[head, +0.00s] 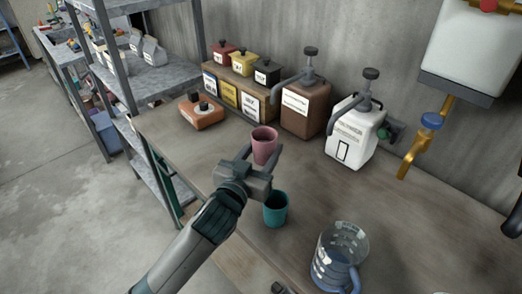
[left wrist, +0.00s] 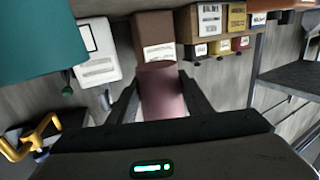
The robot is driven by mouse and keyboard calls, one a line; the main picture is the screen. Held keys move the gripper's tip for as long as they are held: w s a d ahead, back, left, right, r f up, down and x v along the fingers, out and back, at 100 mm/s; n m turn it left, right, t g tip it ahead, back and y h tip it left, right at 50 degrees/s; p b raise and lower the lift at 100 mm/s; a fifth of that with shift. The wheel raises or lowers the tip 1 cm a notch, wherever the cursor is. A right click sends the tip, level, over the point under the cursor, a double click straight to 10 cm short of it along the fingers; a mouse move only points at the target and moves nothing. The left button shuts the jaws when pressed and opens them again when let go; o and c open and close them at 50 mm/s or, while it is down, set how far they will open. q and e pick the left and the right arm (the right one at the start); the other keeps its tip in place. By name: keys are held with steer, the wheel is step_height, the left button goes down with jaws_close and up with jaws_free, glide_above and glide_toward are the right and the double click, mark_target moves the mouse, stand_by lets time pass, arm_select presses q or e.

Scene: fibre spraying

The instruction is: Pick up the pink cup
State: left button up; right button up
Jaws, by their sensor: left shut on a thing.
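The pink cup (head: 264,150) is upright between the fingers of my left gripper (head: 262,156), which is shut on it. The cup appears held above the table, though the gap below it is hidden by the gripper. In the left wrist view, which looks upside down, the pink cup (left wrist: 162,92) sits between the two dark fingers (left wrist: 160,100). A teal cup (head: 275,210) stands on the table just below and right of my left gripper; it looms large in the left wrist view (left wrist: 40,40). My right gripper is not clearly visible.
A clear measuring jug (head: 338,262) stands at the table's front right. A brown dispenser (head: 305,105) and a white dispenser (head: 354,130) stand along the wall. An orange box (head: 201,112) is at the back left. A brass tap (head: 412,150) hangs at right.

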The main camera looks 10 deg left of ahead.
steer(key=shift+w, duration=0.25)
steer(key=shift+w+r, duration=0.1)
steer(key=shift+w, duration=0.25)
